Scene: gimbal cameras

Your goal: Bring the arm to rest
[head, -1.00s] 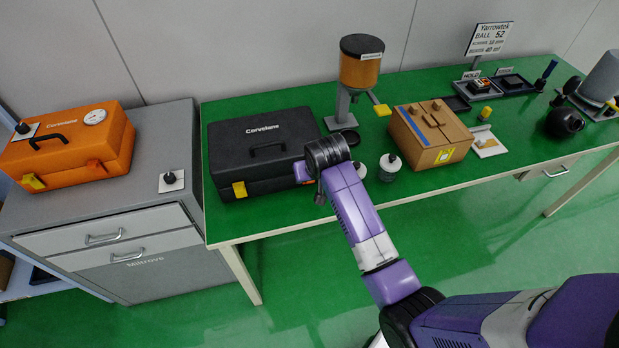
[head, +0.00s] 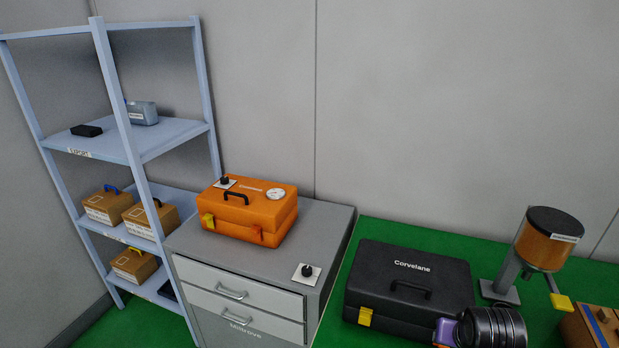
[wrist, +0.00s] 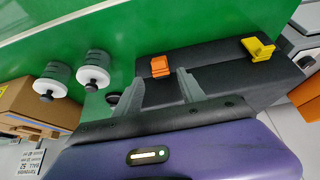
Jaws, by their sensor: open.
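My arm shows at the bottom of the head view, with its dark ringed wrist joint (head: 492,328) in front of the black Corvelane case (head: 410,285). My gripper's fingertips cannot be made out there. In the wrist view my gripper (wrist: 160,88) is open, its two grey fingers apart with nothing held between them. Beyond the fingers is the black case, with an orange latch (wrist: 160,67) and a yellow latch (wrist: 257,48). Whether the fingers touch the case cannot be told.
An orange case (head: 250,212) sits on the grey drawer cabinet (head: 335,222). A blue shelf (head: 150,140) holds several boxes.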

